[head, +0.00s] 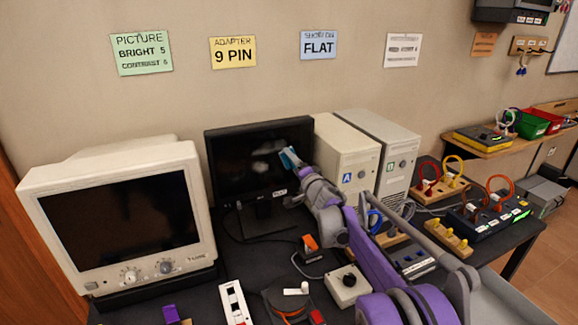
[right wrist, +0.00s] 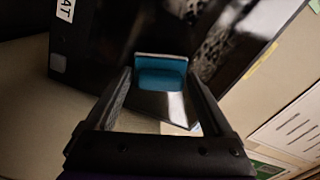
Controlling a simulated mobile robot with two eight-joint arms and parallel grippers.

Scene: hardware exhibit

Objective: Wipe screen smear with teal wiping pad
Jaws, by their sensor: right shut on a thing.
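The flat black monitor (head: 228,180) stands in the middle of the table, with pale whitish smears (head: 262,160) on its dark screen. My right gripper (head: 291,163) is shut on the teal wiping pad (head: 287,156) in front of the right part of that screen. In the right wrist view the teal pad (right wrist: 162,74) sits between the fingertips, facing the dark screen (right wrist: 110,50). Greyish smear patches (right wrist: 215,32) show beyond and to the right of it. I cannot tell whether the pad touches the glass. My left gripper is not in view.
A bulky cream CRT monitor (head: 190,170) stands on the left. Two beige computer towers, A (head: 338,142) and B (head: 385,140), stand close at the right of the flat monitor. Cable boards (head: 490,215) fill the right side; small devices (head: 347,285) lie in front.

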